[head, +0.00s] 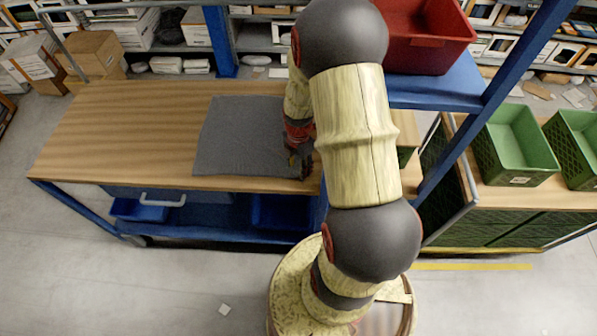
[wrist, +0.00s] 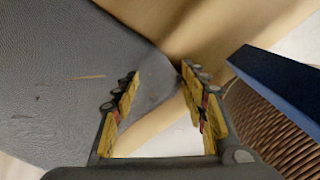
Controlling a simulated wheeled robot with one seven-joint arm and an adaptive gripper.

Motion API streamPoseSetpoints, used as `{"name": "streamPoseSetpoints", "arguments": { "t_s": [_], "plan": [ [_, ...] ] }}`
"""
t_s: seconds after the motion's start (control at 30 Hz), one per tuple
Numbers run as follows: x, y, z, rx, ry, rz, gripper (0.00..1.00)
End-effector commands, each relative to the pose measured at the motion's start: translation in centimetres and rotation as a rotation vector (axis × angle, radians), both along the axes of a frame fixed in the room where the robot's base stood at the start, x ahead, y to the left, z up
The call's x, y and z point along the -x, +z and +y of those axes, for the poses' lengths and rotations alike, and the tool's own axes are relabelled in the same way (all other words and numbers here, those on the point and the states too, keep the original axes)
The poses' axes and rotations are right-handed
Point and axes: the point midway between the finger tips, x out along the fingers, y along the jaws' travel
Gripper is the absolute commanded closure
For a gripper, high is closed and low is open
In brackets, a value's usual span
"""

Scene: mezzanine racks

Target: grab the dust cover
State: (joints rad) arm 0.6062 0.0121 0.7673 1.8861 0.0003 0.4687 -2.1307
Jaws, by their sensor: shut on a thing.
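The dust cover is a dark grey, roughly square cloth (head: 238,140) lying on the wooden top of the workbench (head: 120,125). In the wrist view the grey cloth (wrist: 70,70) fills the left side, and its corner reaches in between my fingers. My gripper (head: 300,165) is at the cloth's front right corner, low over the bench's front edge. My arm hides part of the cloth's right edge in the head view.
A red bin (head: 425,40) stands on a blue shelf right of the bench. Green crates (head: 515,145) stand further right. A blue post (wrist: 275,75) and a brown ribbed surface (wrist: 265,125) are close to my right finger. The bench's left half is clear.

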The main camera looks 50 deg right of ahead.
Motion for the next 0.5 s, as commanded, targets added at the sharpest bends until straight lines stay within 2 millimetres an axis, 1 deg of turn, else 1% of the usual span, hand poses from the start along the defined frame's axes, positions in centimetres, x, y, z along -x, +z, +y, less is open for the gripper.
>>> {"name": "streamPoseSetpoints", "arguments": {
  "t_s": [0.03, 0.5],
  "plan": [
    [0.69, -0.61, 0.44, -0.01, 0.0, 0.016, 0.65],
    [1.0, -0.87, 0.63, -0.015, 0.0, 0.022, 0.79]
  ]
}}
